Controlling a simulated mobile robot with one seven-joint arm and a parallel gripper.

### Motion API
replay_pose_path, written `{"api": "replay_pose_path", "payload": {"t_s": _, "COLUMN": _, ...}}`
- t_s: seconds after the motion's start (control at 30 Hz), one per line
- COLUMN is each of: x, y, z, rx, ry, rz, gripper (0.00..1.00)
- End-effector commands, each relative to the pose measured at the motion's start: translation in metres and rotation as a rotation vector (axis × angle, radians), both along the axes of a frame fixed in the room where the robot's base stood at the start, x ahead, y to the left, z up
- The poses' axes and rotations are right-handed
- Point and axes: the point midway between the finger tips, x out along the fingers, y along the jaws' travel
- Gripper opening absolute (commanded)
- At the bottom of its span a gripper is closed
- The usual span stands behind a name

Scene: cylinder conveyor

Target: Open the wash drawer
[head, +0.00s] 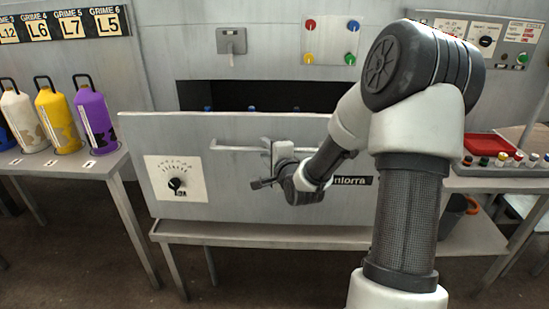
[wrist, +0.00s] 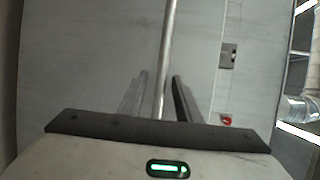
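The wash drawer (head: 230,130) has a wide grey front with a long horizontal bar handle (head: 235,149). Its front stands forward of a dark opening behind its top edge, so it looks at least partly pulled out. My gripper (head: 272,150) is at the handle, right of its left end; my arm hides the handle's right part. In the wrist view, the handle bar (wrist: 168,35) runs between the two fingers of my gripper (wrist: 160,78). Narrow gaps show between bar and fingers, so the gripper looks open around the bar.
A dial (head: 176,184) is on the drawer front's left. Several blue-topped things show in the dark opening (head: 225,95). A left table holds white, yellow (head: 57,122) and purple (head: 95,120) canisters. A red tray (head: 488,146) and small bottles stand at right. A low ledge (head: 270,234) runs beneath the drawer.

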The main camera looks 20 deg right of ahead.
Motion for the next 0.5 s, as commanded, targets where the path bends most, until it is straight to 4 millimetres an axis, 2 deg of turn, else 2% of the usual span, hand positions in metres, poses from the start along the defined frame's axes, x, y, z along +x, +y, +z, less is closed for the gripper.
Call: {"api": "replay_pose_path", "payload": {"t_s": 0.5, "x": -0.101, "y": -0.001, "z": 0.021, "rx": -0.003, "ry": 0.000, "rz": -0.003, "gripper": 0.31}}
